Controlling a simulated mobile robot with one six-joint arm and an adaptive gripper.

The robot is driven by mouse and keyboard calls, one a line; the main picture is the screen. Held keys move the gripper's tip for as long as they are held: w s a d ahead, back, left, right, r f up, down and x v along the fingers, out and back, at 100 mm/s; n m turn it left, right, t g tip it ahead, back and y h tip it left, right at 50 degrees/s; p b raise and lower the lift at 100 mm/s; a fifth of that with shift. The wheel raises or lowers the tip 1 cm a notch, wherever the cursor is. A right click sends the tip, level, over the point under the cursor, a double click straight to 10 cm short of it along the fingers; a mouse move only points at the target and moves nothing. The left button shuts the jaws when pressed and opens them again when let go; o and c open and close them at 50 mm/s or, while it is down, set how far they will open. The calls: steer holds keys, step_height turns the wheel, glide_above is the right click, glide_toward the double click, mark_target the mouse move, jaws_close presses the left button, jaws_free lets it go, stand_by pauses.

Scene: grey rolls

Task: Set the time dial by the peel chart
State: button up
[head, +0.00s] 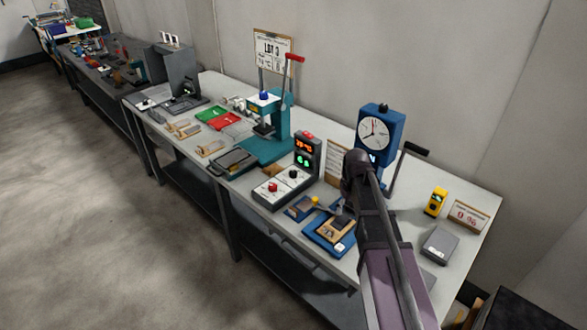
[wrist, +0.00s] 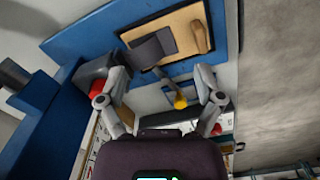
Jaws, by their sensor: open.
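A control box (head: 285,188) stands on the bench in the head view, with red and green lit readouts (head: 303,151) on its upright. Its sloped face carries a red knob (head: 272,187) and a black knob (head: 293,174); I cannot read which is the time dial. A card with small print (head: 337,162) stands behind it, partly hidden by my arm. It may be the peel chart; its text is too small to read. My gripper (wrist: 162,80) is open and empty in the wrist view, over a blue fixture (wrist: 83,38) with a wooden plate (wrist: 185,30).
A blue stand with a round gauge (head: 378,133) and crank (head: 415,149) rises behind my arm. A teal press (head: 280,118) with a red-tipped lever stands left, below a lot sign (head: 272,50). A yellow meter (head: 436,202) and grey box (head: 440,242) lie right. The floor left is clear.

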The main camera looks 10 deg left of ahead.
steer(key=w+a+r+n+p, duration=0.2)
steer(key=w+a+n, duration=0.3)
steer(key=w, duration=0.4)
steer(key=w+a+r+n+p, duration=0.2)
steer(key=w+a, duration=0.5)
steer(key=w, duration=0.1)
step_height(320, 180, up, 2)
steer(key=n+p, duration=0.1)
steer(key=n, duration=0.4)
glide_above(293, 172)
steer(key=shift+w, duration=0.15)
steer(key=shift+f, duration=0.1)
step_height(293, 172, down, 14)
steer(key=b, duration=1.3)
steer(key=shift+r, duration=0.2)
steer(key=c, duration=1.2)
